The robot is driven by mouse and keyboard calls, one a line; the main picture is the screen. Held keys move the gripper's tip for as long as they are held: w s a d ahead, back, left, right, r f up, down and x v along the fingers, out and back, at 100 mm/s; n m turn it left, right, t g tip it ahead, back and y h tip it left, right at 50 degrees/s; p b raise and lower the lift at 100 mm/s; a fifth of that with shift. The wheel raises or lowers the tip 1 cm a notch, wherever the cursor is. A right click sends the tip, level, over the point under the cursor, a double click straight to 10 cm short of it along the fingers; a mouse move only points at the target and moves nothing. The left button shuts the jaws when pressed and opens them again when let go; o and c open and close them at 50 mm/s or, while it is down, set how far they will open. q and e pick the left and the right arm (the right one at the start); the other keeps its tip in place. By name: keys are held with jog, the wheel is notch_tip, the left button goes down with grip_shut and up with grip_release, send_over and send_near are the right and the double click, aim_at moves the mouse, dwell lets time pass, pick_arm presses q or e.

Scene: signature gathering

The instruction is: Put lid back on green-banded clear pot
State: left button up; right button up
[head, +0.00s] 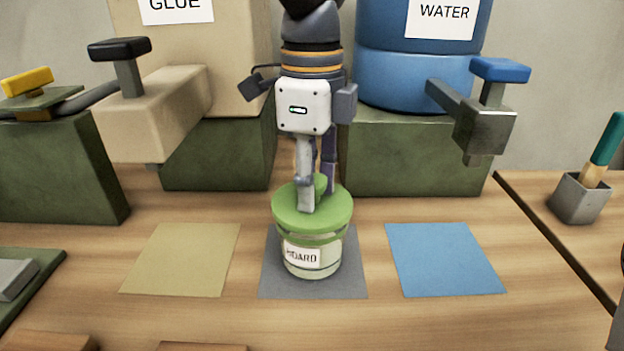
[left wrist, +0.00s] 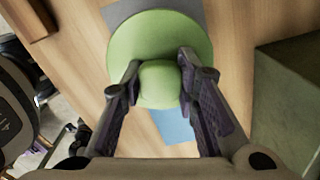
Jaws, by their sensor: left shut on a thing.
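A clear pot (head: 312,262) with a green band and a label that seems to read "HOARD" stands upright on the dark grey mat (head: 273,280). A round green lid (head: 290,207) with a knob is at the pot's mouth; I cannot tell whether it is fully seated. My left gripper (head: 316,190) points down from above and is shut on the lid's knob. In the left wrist view the lid (left wrist: 135,45) lies below the fingers, with its knob (left wrist: 160,82) between them. The lid hides the pot there. My right gripper is not in view.
A tan mat (head: 182,258) lies left of the pot and a blue mat (head: 445,258) right. Behind stand a beige GLUE container (head: 240,60) and a blue WATER container (head: 415,70) with projecting taps. A grey cup (head: 578,198) holding a green-handled tool stands at far right.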

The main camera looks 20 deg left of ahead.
pick_arm(q)
jog(key=shift+f, duration=0.15)
dwell(0.7)
jog(key=o, duration=1.5)
jog(key=shift+r, duration=3.5)
grip_shut()
